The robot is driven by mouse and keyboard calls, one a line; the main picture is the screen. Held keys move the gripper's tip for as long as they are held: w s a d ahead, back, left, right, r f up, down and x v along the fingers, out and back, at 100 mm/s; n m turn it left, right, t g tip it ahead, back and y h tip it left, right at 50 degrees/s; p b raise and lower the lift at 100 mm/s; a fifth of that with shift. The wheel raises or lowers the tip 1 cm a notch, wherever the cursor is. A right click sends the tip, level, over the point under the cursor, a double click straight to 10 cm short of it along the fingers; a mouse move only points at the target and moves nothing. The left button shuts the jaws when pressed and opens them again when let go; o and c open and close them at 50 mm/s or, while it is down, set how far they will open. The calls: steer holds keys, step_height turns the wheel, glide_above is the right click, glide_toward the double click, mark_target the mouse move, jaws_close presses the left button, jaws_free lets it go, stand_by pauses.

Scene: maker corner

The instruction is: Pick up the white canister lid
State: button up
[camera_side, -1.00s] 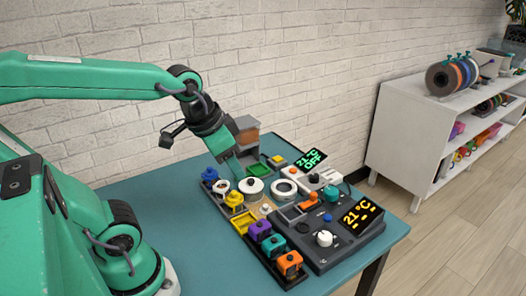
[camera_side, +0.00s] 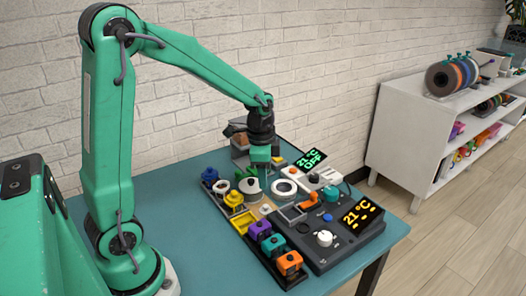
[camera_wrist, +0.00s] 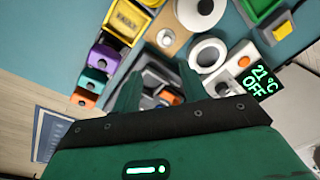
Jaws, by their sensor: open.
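The white canister lid (camera_side: 249,186) is a round white disc near the middle of the cluttered table in the side view. It appears to be the white disc with a dark centre (camera_wrist: 200,10) at the top edge of the wrist view. My gripper (camera_side: 263,184) is open and points down between this disc and a white ring-shaped part (camera_side: 284,188). In the wrist view my fingers (camera_wrist: 157,85) are apart with nothing held between them, and the disc lies beyond them. The exact height of the fingertips cannot be told.
A dark control box (camera_side: 325,232) with a lit display stands at right front. Orange, teal and purple blocks (camera_side: 274,245) fill a dark rack in front. A yellow box (camera_side: 242,222) and a white knob (camera_side: 265,209) are near the disc. The table's left side is bare.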

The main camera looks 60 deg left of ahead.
steer(key=m, duration=0.1)
glide_above(265, 205)
steer(key=shift+g, duration=0.4)
step_height(265, 205, down, 4)
steer(key=shift+f, duration=0.15)
steer(key=shift+f, duration=0.1)
steer(key=shift+f, duration=1.25)
steer(key=shift+f, duration=2.55)
jaws_close()
